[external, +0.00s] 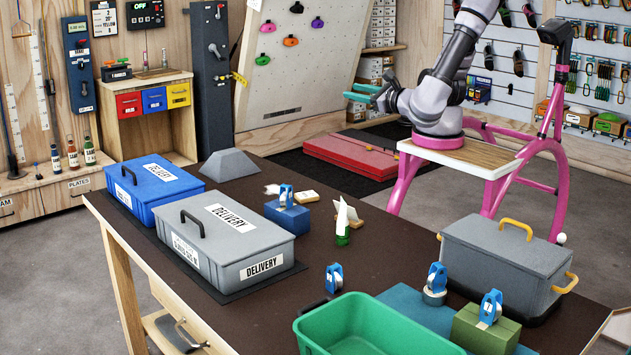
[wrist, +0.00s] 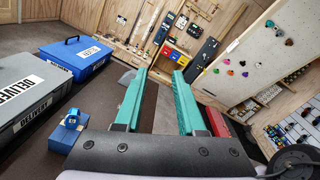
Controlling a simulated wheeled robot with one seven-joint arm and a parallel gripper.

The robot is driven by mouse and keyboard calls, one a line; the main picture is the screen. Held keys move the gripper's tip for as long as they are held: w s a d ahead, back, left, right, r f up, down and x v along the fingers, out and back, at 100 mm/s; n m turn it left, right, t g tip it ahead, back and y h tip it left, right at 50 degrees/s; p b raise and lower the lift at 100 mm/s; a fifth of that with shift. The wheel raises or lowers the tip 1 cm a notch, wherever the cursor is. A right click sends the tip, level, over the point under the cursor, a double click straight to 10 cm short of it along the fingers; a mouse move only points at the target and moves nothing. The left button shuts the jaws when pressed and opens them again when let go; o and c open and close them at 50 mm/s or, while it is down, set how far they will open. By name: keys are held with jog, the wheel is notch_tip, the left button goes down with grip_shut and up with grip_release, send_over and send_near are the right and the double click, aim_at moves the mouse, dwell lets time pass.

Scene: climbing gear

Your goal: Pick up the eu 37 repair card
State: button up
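No card that I can read as EU 37 shows in either view. In the external view a white, pointed card-like piece (external: 347,212) stands upright on a small green base (external: 343,236) on the dark table, but any print on it is too small to read. My gripper (external: 358,92) is raised beyond the table's far side, well away from that piece. In the wrist view my gripper (wrist: 161,73) has its two teal fingers wide apart with nothing between them.
Blue (external: 152,186) and grey (external: 226,238) delivery boxes stand at the table's left. A green bin (external: 372,330), a grey yellow-handled box (external: 508,262) and several blue devices, one on a green block (external: 486,333), crowd the front and right. The table's middle is fairly clear.

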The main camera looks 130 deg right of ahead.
aim_at(352, 209)
notch_tip(352, 209, down, 35)
jog(key=shift+f, duration=0.1)
jog(key=shift+d+f, duration=0.1)
jog(key=shift+f, duration=0.2)
jog(key=shift+d, duration=0.2)
jog(key=shift+w+d, duration=0.2)
jog(key=shift+d, duration=2)
grip_shut()
